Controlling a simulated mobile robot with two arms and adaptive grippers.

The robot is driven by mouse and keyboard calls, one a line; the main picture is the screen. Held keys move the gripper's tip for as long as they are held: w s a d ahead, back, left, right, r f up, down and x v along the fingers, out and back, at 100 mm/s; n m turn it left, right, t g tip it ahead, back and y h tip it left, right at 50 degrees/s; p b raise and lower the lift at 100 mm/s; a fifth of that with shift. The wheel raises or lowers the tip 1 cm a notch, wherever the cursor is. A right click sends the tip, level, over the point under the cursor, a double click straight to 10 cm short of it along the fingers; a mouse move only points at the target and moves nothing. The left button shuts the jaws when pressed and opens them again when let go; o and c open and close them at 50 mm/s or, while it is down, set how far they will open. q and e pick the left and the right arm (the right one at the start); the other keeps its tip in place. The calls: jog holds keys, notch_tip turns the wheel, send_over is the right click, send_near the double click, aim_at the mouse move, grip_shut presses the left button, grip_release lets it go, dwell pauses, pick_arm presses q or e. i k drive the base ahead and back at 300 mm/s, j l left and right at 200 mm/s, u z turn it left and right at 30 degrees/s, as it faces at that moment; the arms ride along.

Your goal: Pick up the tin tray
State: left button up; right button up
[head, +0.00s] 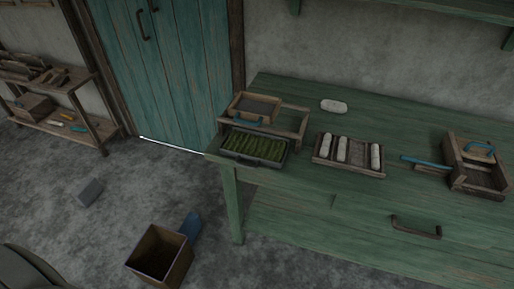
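A dark tray (252,159), which looks like the tin tray, sits at the left front corner of the green table (305,187). It is filled with green, strip-like pieces (254,145). Its rim is dark grey, and it appears level. A wooden frame (290,134) with a small wooden box (246,104) stands right behind it, close to its back side; I cannot tell whether they touch. Neither of my grippers is in view.
A wooden rack (349,171) with white rolls stands right of the tray. A white roll (334,106) lies behind. A wooden box (463,181) with a blue handle is at the right. On the floor, an open box (157,259) and a grey block (90,192) lie left of the table.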

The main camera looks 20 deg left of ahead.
aim_at(257, 147)
jog(key=i+l+u, duration=0.15)
jog(key=i+l, duration=0.35)
jog(key=i+l+u, duration=0.2)
jog(key=i+l, duration=0.25)
jog(key=l, duration=0.25)
